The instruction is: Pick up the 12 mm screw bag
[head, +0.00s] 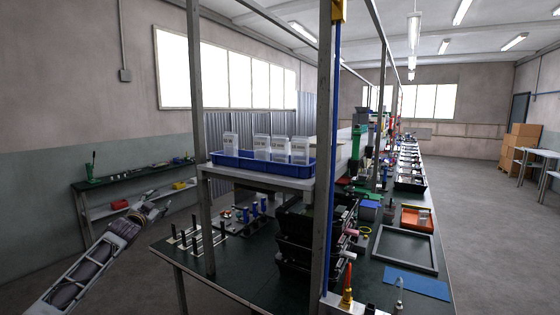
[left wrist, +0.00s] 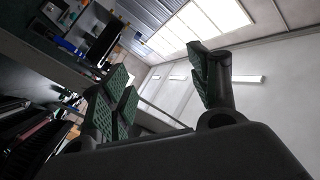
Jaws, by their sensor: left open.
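A blue tray (head: 250,168) on a raised shelf holds several white labelled bags standing upright. The leftmost bag (head: 231,146) seems to read "50 W" and the one beside it (head: 262,148) "100 W". The two bags at the right, one (head: 280,150) and another (head: 299,151), have small print; I cannot tell for sure which is the 12 mm screw bag. My left gripper (head: 154,208) is left of the bench, lower than the tray and well apart from it. It is open and empty, its green-padded fingers spread in the left wrist view (left wrist: 165,90). My right gripper is not seen.
The shelf (head: 262,180) stands between metal posts, with a near post (head: 325,150) right of the tray. Black bins (head: 305,235) and upright pegs (head: 195,238) are on the bench below. A side table (head: 130,178) stands behind my left arm. Open air lies between gripper and shelf.

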